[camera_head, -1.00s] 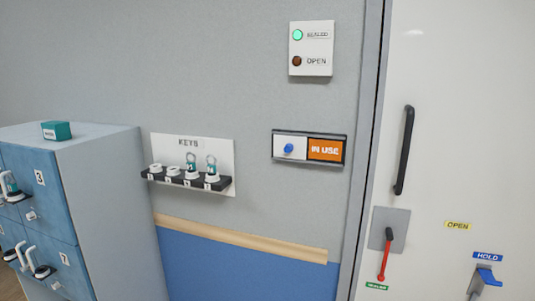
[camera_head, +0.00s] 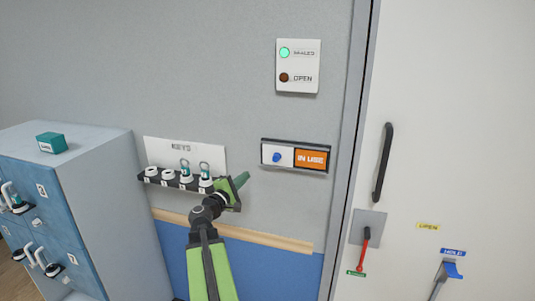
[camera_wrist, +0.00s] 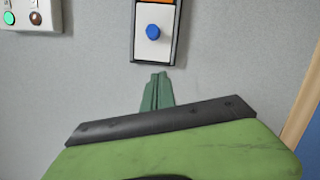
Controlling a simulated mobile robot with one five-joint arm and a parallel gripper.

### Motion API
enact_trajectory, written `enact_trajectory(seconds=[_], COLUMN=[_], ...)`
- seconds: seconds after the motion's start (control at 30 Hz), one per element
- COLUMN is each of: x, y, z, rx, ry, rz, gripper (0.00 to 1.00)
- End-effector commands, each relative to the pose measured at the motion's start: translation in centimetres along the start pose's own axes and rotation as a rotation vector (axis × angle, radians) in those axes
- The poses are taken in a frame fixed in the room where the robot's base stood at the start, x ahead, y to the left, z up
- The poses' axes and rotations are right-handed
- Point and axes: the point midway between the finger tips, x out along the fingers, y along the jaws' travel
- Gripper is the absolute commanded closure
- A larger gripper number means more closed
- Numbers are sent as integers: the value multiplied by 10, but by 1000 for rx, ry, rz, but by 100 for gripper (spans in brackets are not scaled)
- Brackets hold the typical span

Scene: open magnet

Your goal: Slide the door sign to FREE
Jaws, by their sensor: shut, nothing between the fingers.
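The door sign (camera_head: 296,156) is a dark frame on the grey wall, left of the door. Its right part shows an orange IN USE panel (camera_head: 311,159). Its left part is a white slider plate with a blue knob (camera_head: 277,157). In the wrist view the blue knob (camera_wrist: 153,32) is at top centre, with a strip of orange above it. My gripper (camera_head: 243,180) is shut and empty, below and left of the sign, apart from the knob. Its green fingers (camera_wrist: 157,90) point towards the white plate in the wrist view.
A key rack (camera_head: 176,181) with several keys is on the wall just left of my gripper. An indicator panel (camera_head: 298,66) hangs above the sign, its green SEALED lamp lit. The door (camera_head: 450,130) with a black handle (camera_head: 383,163) is at right. Blue lockers (camera_head: 35,185) stand at left.

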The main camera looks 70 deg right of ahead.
Motion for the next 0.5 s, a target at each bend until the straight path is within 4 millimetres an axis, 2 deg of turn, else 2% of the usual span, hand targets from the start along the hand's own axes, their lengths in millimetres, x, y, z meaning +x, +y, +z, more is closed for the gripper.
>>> enact_trajectory(seconds=[0.13,0.23,0.5], x=[4,17,76], y=[-1,0,0], z=[-1,-2,-3], rx=[-1,0,1], ry=[0,-1,-1], rz=[1,0,-1], gripper=[100,100,100])
